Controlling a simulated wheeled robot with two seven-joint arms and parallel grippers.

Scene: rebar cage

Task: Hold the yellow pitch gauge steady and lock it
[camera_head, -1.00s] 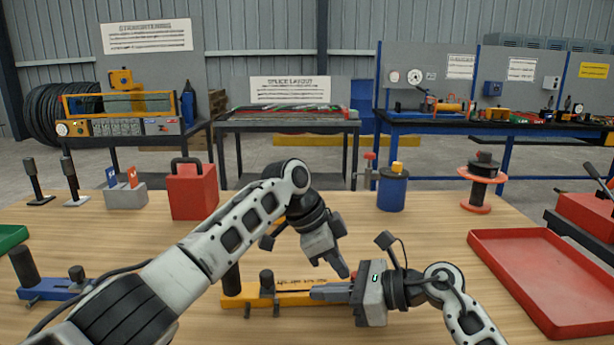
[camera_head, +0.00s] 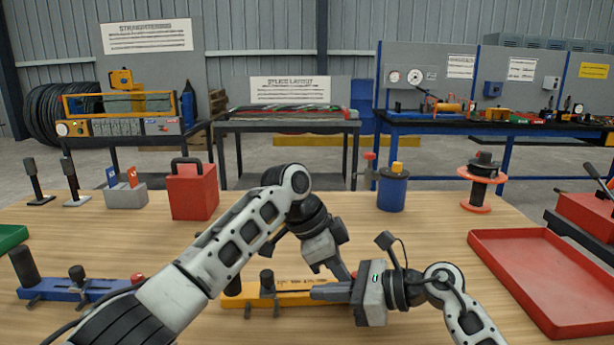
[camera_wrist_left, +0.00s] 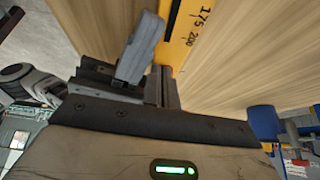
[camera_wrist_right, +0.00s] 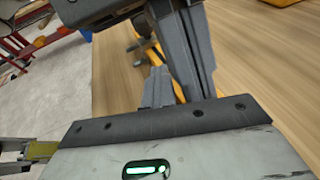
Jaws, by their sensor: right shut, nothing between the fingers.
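The yellow pitch gauge (camera_head: 290,299) lies on the wooden bench, with black posts at its left part. Its marked scale (camera_wrist_left: 190,35) shows in the left wrist view. My left gripper (camera_head: 347,272) points down at the gauge's right part. Its fingers (camera_wrist_left: 152,65) are at the gauge's edge; whether they grip it is hidden. My right gripper (camera_head: 318,291) is shut and empty, pointing left over or beside the gauge's right end. In the right wrist view its fingers (camera_wrist_right: 175,75) hide part of the yellow bar. The gauge's right end and any lock there are hidden by the grippers.
A blue gauge (camera_head: 85,288) with a red knob lies left, partly behind my left arm. A red box (camera_head: 192,190), a blue can (camera_head: 392,188) and a spool (camera_head: 482,180) stand farther back. A red tray (camera_head: 478,240) is at right. The bench between tray and can is clear.

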